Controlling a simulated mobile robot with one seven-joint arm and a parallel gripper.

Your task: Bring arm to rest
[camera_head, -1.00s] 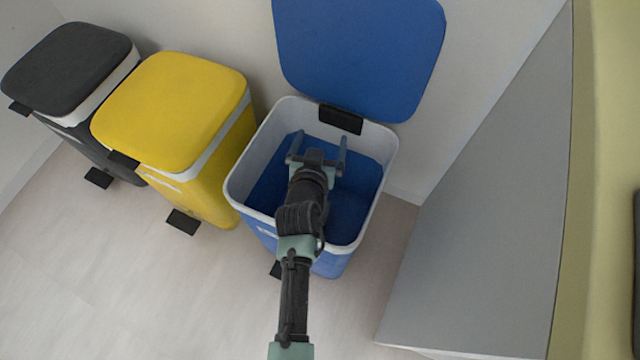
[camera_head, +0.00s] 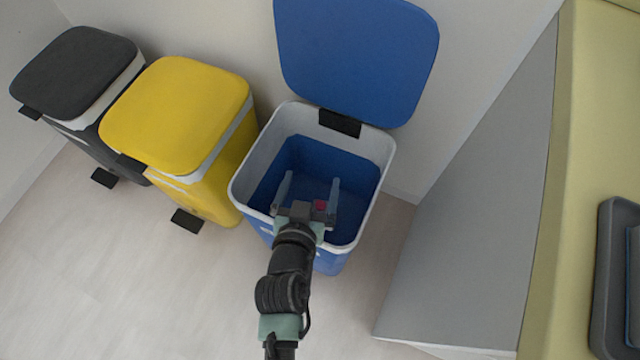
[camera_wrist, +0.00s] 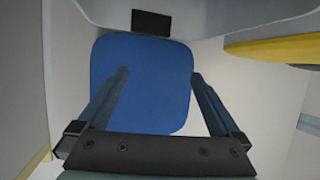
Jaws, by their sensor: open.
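My gripper (camera_head: 308,190) is open, with nothing between its fingers. In the head view it is over the front part of the open blue bin (camera_head: 236,190), its fingers pointing toward the back of the bin. In the wrist view my gripper's two fingers (camera_wrist: 160,78) stand wide apart, with a blue surface (camera_wrist: 150,65) beyond them. My arm reaches in from the bottom of the head view and hides part of the bin's front rim.
The bin's blue lid (camera_head: 358,55) stands raised against the wall. A closed yellow bin (camera_head: 175,110) and a closed dark grey bin (camera_head: 75,75) stand left. A grey panel (camera_head: 480,200) and a pale yellow surface with a grey tray (camera_head: 603,290) are right. The floor at lower left is clear.

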